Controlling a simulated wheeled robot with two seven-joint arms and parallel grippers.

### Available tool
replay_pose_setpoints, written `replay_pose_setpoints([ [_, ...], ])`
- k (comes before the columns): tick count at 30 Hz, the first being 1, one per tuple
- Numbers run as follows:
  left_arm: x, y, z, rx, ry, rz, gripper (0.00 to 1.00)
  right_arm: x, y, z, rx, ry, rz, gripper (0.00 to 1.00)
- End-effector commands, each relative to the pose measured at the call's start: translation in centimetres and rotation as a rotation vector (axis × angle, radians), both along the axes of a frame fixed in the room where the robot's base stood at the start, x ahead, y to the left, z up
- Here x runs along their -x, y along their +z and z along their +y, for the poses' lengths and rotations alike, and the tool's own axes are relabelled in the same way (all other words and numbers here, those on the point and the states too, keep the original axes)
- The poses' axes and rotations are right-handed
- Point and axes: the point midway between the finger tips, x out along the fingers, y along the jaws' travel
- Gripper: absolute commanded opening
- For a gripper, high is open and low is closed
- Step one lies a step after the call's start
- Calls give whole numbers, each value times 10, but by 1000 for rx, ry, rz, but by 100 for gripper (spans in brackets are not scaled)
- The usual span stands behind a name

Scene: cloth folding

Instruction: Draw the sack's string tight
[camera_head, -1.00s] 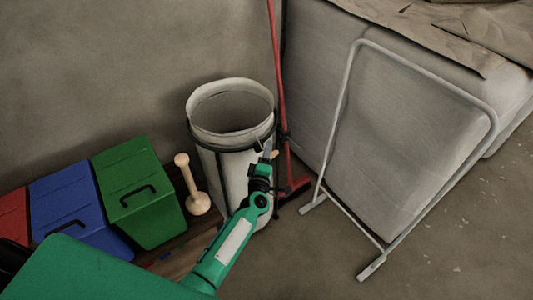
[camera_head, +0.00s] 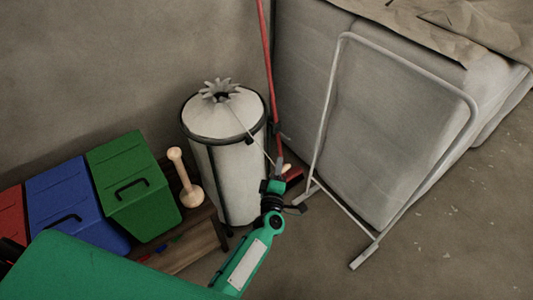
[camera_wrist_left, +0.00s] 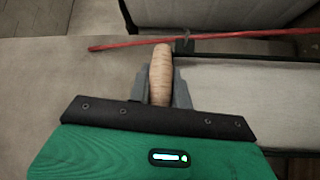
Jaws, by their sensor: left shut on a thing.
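The white sack (camera_head: 228,175) stands in a dark round frame. Its top is gathered into a pleated neck (camera_head: 221,92) with a small dark gap in the middle. A thin string (camera_head: 246,129) runs taut from the neck down to the right to my left gripper (camera_head: 281,171). The left gripper is shut on a pale wooden toggle (camera_wrist_left: 160,75) at the string's end, to the right of the sack; the toggle sits between the fingers in the left wrist view. My right gripper is not in view.
Green (camera_head: 132,182), blue (camera_head: 75,207) and red (camera_head: 11,215) bins stand at the left, with a wooden pestle-like piece (camera_head: 186,178) beside them. A red pole (camera_head: 268,65) leans behind the sack. A grey metal frame (camera_head: 333,105) stands before pale blocks at the right.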

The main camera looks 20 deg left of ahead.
Motion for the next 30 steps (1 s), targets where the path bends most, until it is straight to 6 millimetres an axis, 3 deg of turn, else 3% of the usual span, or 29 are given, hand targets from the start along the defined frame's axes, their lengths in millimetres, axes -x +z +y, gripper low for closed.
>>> replay_pose_setpoints([
  [5,16,-1,-21,2,-1,3,0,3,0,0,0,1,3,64],
  [15,18,-1,-23,1,0,1,0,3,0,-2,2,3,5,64],
  [16,18,-1,-23,1,0,2,24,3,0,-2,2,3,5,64],
  [19,18,-1,-22,1,0,1,42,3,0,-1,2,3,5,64],
  [30,22,-1,-23,2,0,1,42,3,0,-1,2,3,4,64],
])
